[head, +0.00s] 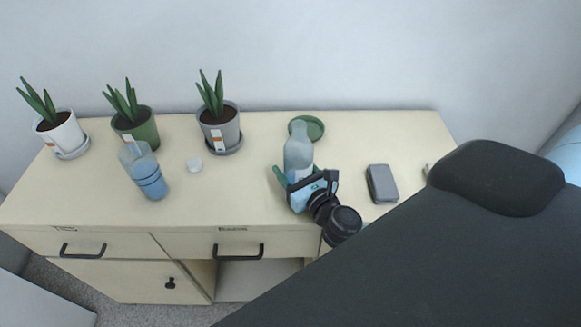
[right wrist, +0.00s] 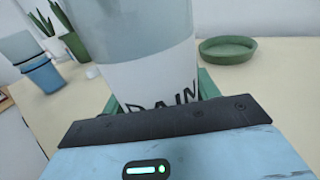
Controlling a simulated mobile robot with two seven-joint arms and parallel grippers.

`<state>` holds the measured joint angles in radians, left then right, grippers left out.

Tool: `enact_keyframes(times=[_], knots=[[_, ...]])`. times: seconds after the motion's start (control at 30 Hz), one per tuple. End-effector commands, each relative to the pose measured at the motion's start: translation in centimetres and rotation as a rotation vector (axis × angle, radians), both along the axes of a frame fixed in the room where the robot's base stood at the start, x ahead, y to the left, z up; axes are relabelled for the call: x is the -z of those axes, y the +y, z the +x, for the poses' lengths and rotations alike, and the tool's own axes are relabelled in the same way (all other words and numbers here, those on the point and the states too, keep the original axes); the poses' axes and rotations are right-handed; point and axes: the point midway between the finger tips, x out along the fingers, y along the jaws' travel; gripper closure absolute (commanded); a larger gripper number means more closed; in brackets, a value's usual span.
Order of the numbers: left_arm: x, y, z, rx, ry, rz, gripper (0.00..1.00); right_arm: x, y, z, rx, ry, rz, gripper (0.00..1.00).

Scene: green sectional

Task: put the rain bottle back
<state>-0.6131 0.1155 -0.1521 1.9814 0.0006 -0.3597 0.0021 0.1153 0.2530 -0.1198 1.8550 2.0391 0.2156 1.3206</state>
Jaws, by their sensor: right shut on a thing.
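The rain bottle (head: 298,156) is a pale grey-blue bottle above the right half of the cabinet top. In the right wrist view it (right wrist: 150,75) fills the middle, and the letters "RAIN" show on its white lower part. My right gripper (head: 297,180) is shut on the bottle near its base, with green fingers on both sides. I cannot tell whether the base touches the top. An empty green saucer (head: 312,126) lies just behind the bottle; it also shows in the right wrist view (right wrist: 228,50). My left gripper is not in view.
Potted plants in white (head: 62,137), green (head: 137,127) and grey (head: 219,129) pots stand along the back left.

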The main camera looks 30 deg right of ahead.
Motion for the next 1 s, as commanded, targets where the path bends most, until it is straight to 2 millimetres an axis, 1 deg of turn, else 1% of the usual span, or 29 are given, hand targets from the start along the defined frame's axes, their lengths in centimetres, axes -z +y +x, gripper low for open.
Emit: enact_keyframes(times=[0.1,0.27,0.3,0.43,0.47,0.7,0.83,0.97,1.0], knots=[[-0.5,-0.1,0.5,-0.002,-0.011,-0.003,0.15,-0.4,0.0,0.1,0.000,-0.005,0.000,0.68],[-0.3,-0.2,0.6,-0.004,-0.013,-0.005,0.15,0.0,0.0,0.1,0.000,-0.003,0.000,0.68],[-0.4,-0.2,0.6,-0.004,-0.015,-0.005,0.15,0.1,0.0,0.0,0.000,-0.002,0.000,0.38],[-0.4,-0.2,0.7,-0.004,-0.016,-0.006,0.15,0.0,0.0,0.1,0.000,-0.003,0.000,0.21],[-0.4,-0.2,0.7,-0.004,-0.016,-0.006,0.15,0.0,0.0,0.1,0.000,-0.003,0.000,0.19],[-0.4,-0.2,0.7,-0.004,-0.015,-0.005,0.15,0.0,0.0,0.1,0.000,-0.003,0.000,0.19],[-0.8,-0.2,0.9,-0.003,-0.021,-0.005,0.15,-0.6,0.0,0.0,0.000,-0.005,-0.001,0.19],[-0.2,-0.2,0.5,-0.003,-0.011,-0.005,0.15,-0.1,0.1,-1.7,0.000,0.001,0.001,0.19],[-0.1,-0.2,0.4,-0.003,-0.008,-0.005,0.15,-0.1,0.1,-2.4,0.000,0.001,0.001,0.19]])
